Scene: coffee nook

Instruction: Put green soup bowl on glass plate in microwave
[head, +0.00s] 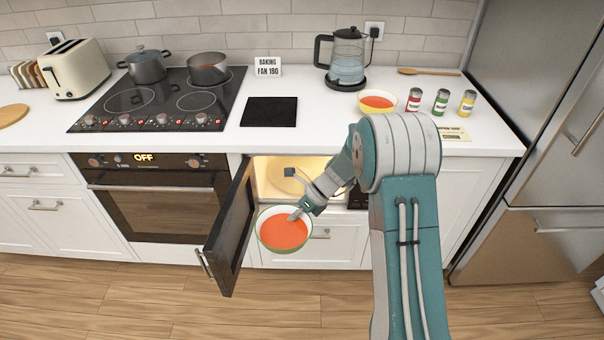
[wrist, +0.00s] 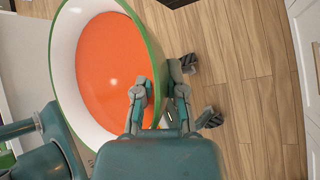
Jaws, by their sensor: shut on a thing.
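The green soup bowl (head: 285,229), green outside and white inside with orange soup, is in front of the open microwave in the head view. My gripper (head: 298,214) is shut on its rim and holds it above the floor. In the wrist view the green soup bowl (wrist: 112,70) fills the upper left, and my gripper (wrist: 157,95) has its fingers on either side of the bowl wall. The microwave (head: 262,176) is lit inside, under the counter, with its door (head: 232,228) swung open to the left. The glass plate (head: 287,180) shows inside, partly hidden by my arm.
The open door stands just left of the held bowl. The oven (head: 160,200) is further left. The wood floor in front is clear.

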